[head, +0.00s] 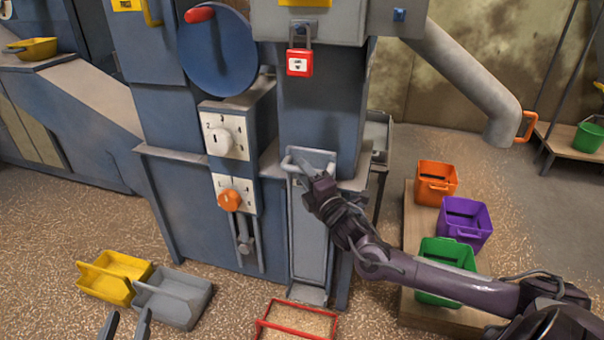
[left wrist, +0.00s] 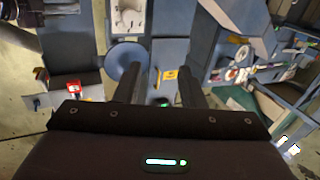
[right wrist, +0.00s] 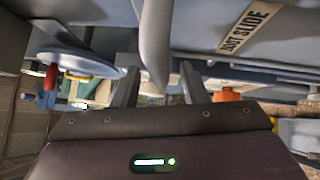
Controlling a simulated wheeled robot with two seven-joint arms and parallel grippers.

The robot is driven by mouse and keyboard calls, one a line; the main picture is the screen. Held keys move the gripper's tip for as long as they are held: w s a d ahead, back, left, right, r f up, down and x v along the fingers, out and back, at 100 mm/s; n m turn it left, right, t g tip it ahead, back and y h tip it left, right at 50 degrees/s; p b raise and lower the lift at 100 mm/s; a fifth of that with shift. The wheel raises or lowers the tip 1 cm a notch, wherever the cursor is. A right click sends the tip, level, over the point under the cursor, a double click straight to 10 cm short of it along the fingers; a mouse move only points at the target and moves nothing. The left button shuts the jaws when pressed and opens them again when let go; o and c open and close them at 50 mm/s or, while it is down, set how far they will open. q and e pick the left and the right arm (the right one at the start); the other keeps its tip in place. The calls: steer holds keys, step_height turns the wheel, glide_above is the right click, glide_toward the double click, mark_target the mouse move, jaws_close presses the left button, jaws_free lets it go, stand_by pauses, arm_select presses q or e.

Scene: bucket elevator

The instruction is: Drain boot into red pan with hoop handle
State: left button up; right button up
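The red pan (head: 262,329) stands on the floor below the boot, cut off by the head view's bottom edge; tan grain-like material shows inside its frame. The grey boot slide (head: 309,235) is upright on the blue boot, with a bar handle (head: 293,163) at its top. My right gripper (head: 308,175) is at this handle. In the right wrist view my right gripper (right wrist: 160,90) has its fingers apart, with a grey bar (right wrist: 155,45) between them; a firm grip does not show. My left gripper (head: 128,325) is open and empty at the bottom left.
A yellow pan (head: 115,277) and a grey pan (head: 172,297) lie on the floor at left. Orange (head: 436,183), purple (head: 464,223) and green (head: 446,258) bins stand on a platform at right. A white knob (head: 219,142) and an orange knob (head: 229,200) sit left of the slide.

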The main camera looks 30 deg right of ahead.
arm_select(q)
steer(key=shift+w+a+r+t, duration=0.1)
steer(key=shift+r+t, duration=0.7)
steer(key=shift+r, duration=0.9)
arm_select(e)
steer(key=shift+w+r, duration=0.1)
steer(key=shift+w, duration=0.8)
arm_select(q)
steer(key=shift+h, duration=0.4)
arm_select(e)
jaws_close()
